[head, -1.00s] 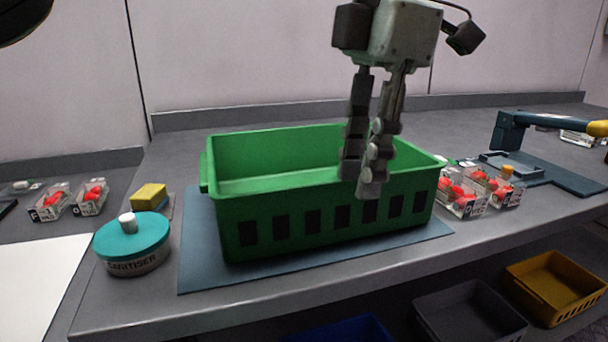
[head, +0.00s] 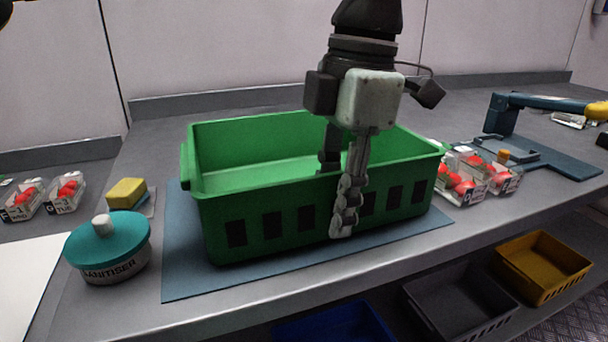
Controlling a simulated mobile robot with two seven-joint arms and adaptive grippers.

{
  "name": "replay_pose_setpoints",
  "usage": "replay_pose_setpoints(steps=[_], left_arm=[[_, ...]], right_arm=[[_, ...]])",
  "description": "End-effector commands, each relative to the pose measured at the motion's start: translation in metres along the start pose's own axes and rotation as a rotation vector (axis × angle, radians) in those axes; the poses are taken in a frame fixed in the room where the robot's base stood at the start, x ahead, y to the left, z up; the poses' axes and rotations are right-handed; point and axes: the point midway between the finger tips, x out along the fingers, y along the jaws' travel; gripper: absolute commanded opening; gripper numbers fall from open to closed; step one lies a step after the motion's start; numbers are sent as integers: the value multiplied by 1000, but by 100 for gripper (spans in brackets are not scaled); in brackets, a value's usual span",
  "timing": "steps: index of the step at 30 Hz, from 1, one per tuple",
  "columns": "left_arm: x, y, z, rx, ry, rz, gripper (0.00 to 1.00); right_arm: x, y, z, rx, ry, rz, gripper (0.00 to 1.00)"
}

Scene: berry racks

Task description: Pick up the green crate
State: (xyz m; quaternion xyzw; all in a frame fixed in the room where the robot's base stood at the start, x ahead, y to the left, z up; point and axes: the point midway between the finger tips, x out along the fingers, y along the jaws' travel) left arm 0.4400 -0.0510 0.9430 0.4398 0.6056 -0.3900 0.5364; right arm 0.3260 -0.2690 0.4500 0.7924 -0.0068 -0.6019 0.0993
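The green crate (head: 222,236) stands upright on a blue-grey mat (head: 186,272) on the bench, and its inside looks empty where I can see it. My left gripper (head: 342,184) points down over the crate's near long wall, right of its middle. One finger is inside the crate, its tip hidden behind the wall. The other finger hangs outside, in front of the slotted face. The fingers are apart, with the rim between them, and I see no clear grip on it. My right gripper does not show.
A teal-lidded sanitiser tub (head: 110,249) and yellow sponge (head: 126,193) stand left of the crate. Clear boxes of red berries (head: 462,180) sit close to its right end, with a blue device (head: 545,156) beyond. Grey (head: 460,300) and yellow (head: 543,266) trays lie below the bench.

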Motion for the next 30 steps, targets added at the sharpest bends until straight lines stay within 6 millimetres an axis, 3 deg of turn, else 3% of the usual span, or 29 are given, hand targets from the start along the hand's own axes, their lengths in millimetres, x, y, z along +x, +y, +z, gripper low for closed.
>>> replay_pose_setpoints(steps=[6,13,30], left_arm=[[1,0,0,-1,0,0,26],[1,0,0,-1,0,0,0],[-1,1,0,-1,-1,1,0]], right_arm=[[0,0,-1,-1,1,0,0],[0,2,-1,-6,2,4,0],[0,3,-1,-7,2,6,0]])
